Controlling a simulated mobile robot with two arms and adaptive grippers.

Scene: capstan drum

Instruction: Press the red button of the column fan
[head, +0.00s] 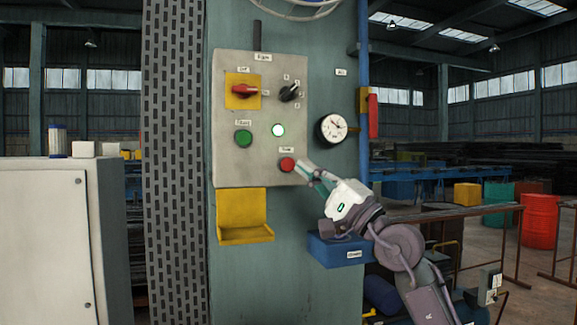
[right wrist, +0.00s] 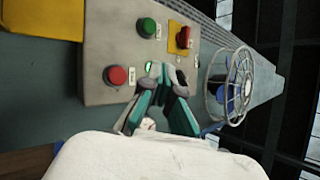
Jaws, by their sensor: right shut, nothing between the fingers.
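The red button (head: 287,164) is a round red cap low on the right of the grey control panel (head: 228,170) on the teal column. In the right wrist view the red button (right wrist: 116,75) is left of my fingers, its face uncovered. My right gripper (head: 304,169) is shut and empty, its fingertips just right of the red button in the head view. I cannot tell whether they touch the panel. In the right wrist view the gripper (right wrist: 166,74) partly covers the black knob. My left gripper is out of view.
The panel also carries a green button (head: 243,138), a lit lamp (head: 278,130) and a red switch (head: 243,90). A gauge (head: 333,128), a blue box (head: 338,250) and a yellow tray (head: 243,215) are close by. The caged fan (right wrist: 230,86) is above the panel.

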